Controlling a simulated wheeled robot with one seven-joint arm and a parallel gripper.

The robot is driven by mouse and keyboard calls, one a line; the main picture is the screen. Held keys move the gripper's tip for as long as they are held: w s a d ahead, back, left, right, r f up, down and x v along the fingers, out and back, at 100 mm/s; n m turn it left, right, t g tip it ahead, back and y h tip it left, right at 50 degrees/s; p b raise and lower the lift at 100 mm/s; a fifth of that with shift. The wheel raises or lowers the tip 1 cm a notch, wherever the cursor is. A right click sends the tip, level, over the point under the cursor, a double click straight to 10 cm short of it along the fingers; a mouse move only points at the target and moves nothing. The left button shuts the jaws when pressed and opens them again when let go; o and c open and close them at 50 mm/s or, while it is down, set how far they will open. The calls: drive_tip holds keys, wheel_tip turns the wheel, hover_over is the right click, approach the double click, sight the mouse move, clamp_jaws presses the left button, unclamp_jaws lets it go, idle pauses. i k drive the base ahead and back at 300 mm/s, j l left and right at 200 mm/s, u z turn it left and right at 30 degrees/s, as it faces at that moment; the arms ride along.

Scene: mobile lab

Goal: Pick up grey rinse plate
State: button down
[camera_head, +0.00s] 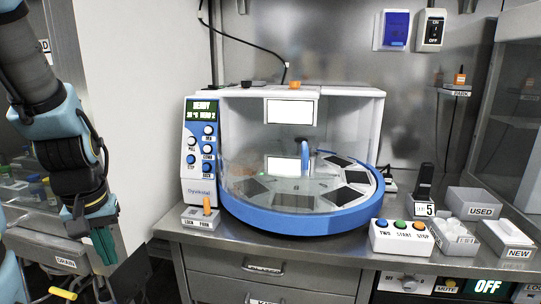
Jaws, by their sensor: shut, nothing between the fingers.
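I cannot pick out the grey rinse plate for sure. Several dark flat plates, one of them at the right of the turntable (356,177), lie in slots on the round blue-rimmed turntable (310,222) of the white and blue machine. Whether one of them is the rinse plate, I cannot tell. My gripper (104,246) hangs at the left with dark green fingers pointing down. It is shut and empty, left of the bench and well apart from the machine.
The machine (201,150) stands on a steel bench. A button box (402,238), a grey USED box (480,203) and a NEW tray (505,239) stand at the right. A small LOAN/PARK-like labelled block (202,217) sits front left. A glass-fronted cabinet (508,120) bounds the right.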

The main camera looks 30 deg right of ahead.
sight(449, 232)
drive_tip(key=k+l+u, duration=0.5)
drive_tip(key=k+l, duration=0.2)
drive_tip(key=l, duration=0.45)
drive_tip(key=k+l+u, duration=0.5)
drive_tip(key=k+l, duration=0.4)
drive_tip(key=i+l+u, duration=0.1)
drive_tip(key=i+l, duration=0.05)
drive_tip(key=l, duration=0.05)
